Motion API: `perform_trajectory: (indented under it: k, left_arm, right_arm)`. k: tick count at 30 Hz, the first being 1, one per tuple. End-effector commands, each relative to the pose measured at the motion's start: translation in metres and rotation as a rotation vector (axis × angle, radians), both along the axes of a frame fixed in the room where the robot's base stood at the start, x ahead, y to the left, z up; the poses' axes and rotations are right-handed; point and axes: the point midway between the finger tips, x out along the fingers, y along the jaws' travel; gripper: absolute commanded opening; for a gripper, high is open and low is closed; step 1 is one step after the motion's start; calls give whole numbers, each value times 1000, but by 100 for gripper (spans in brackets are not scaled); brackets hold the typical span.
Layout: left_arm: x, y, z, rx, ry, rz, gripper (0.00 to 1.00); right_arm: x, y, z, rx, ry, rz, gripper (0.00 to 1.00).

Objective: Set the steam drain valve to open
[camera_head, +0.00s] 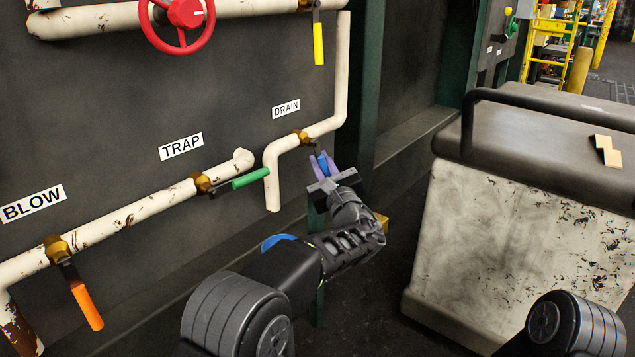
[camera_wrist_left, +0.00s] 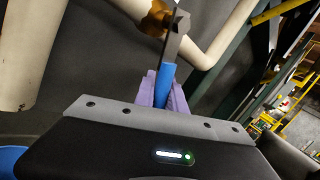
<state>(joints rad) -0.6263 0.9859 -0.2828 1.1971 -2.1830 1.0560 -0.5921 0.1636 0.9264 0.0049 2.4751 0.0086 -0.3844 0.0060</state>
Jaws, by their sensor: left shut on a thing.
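The drain valve (camera_head: 303,137) is a brass body on the white pipe under the DRAIN label (camera_head: 286,109). Its metal lever with a blue grip (camera_head: 322,162) points down, crosswise to the pipe. My left gripper (camera_head: 323,168) is shut on the blue grip, with purple finger pads on both sides. In the left wrist view, the blue handle (camera_wrist_left: 164,82) stands between the pads (camera_wrist_left: 160,92), its metal lever running up to the brass valve (camera_wrist_left: 157,20). The fingers hide the lower part of the handle. My right gripper is out of view.
A green handle (camera_head: 251,178) by the TRAP label lies along its pipe, close left of my gripper. An orange handle (camera_head: 87,305) and a yellow handle (camera_head: 318,44) hang down. A red handwheel (camera_head: 183,15) is above. A worn grey cabinet (camera_head: 530,230) stands at right.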

Motion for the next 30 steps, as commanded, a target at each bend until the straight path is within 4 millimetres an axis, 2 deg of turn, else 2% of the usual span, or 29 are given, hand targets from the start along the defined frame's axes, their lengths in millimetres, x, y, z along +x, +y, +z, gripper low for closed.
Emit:
perform_trajectory:
  k: [1,9,28,29,30]
  left_arm:
    - [2,-3,-5,-20,-29,-1,0]
    - [10,-9,6,-120,-164,-1,0]
    - [13,-10,13,-165,-223,-1,0]
    - [13,-10,13,-164,-223,-1,17]
    - [13,-10,13,-164,-223,-1,21]
  right_arm:
    - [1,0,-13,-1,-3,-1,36]
    - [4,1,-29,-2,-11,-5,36]
    - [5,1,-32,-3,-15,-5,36]
    - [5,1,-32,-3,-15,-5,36]
    - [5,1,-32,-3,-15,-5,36]
